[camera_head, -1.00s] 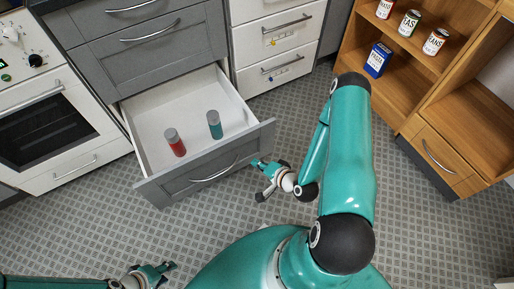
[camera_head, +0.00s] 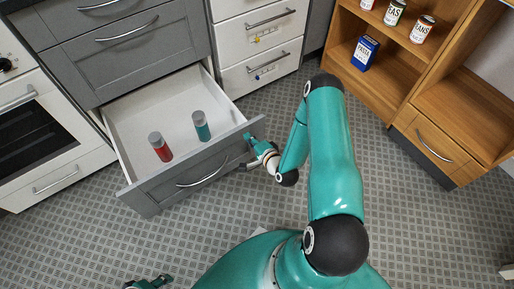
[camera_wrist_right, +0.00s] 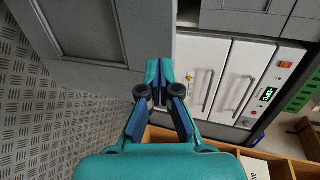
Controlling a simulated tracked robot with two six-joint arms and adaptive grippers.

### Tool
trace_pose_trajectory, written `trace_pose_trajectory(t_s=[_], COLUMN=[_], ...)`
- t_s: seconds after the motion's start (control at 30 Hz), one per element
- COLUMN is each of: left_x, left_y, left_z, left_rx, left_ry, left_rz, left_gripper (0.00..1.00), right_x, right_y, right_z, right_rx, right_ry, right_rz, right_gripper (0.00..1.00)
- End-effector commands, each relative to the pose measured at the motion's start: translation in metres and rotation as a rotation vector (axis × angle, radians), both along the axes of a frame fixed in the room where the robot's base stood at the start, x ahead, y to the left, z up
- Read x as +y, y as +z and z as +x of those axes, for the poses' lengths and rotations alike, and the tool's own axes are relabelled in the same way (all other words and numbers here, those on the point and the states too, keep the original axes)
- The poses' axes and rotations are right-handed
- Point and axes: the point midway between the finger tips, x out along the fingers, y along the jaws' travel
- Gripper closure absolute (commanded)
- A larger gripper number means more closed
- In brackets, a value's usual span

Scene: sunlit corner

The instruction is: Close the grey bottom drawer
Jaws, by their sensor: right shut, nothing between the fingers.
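The grey bottom drawer (camera_head: 190,180) is pulled well out of the grey cabinet in the head view. A red jar (camera_head: 160,148) and a teal jar (camera_head: 202,127) stand inside it, both with grey tops. My right gripper (camera_head: 251,145) is beside the right end of the drawer front; I cannot tell whether it touches. In the wrist view my right gripper (camera_wrist_right: 160,72) is shut and empty, with a grey panel (camera_wrist_right: 90,30), apparently the drawer front, close on its left. My left gripper (camera_head: 150,283) is partly cut off at the bottom edge, away from the drawer.
White drawers (camera_head: 262,65) stand right of the open drawer, and a white oven (camera_head: 40,120) stands left. A wooden shelf unit (camera_head: 440,95) with cans and a blue box (camera_head: 364,52) is at the right. Patterned floor (camera_head: 110,235) in front of the drawer is clear.

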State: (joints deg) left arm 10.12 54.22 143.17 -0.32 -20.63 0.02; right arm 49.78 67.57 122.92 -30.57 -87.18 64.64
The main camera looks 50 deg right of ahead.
Motion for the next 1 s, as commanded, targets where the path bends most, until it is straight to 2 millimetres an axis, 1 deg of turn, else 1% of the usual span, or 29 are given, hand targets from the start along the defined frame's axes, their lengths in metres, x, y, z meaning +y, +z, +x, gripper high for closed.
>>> trace_pose_trajectory(t_s=[0.03, 0.2, 0.53, 0.57, 0.77, 1.0], left_x=[0.000, 0.000, 0.000, 0.000, 0.000, 0.000], left_y=[-0.001, -0.003, -0.003, -0.003, -0.004, -0.012], left_z=[0.000, 0.000, 0.000, 0.000, 0.000, 0.000], left_rx=[0.000, 0.000, 0.000, 0.001, 0.000, 0.000], left_ry=[0.000, 0.000, 0.000, -0.001, 0.000, 0.000], left_rz=[0.000, 0.000, 0.000, 0.000, 0.000, 0.000], left_gripper=[0.60, 0.60, 0.60, 0.60, 0.60, 0.60], right_x=[-0.002, -0.005, -0.006, -0.002, -0.007, -0.015], right_y=[0.001, 0.000, 0.000, 0.000, 0.000, -0.001], right_z=[0.008, 0.020, 0.022, 0.021, 0.024, 0.040], right_rx=[-0.004, -0.001, 0.001, 0.002, 0.000, -0.004], right_ry=[0.000, 0.000, -0.001, -0.001, -0.002, -0.008], right_rz=[-0.002, 0.000, 0.001, 0.002, -0.001, -0.002], right_gripper=[1.00, 1.00, 1.00, 1.00, 1.00, 1.00])
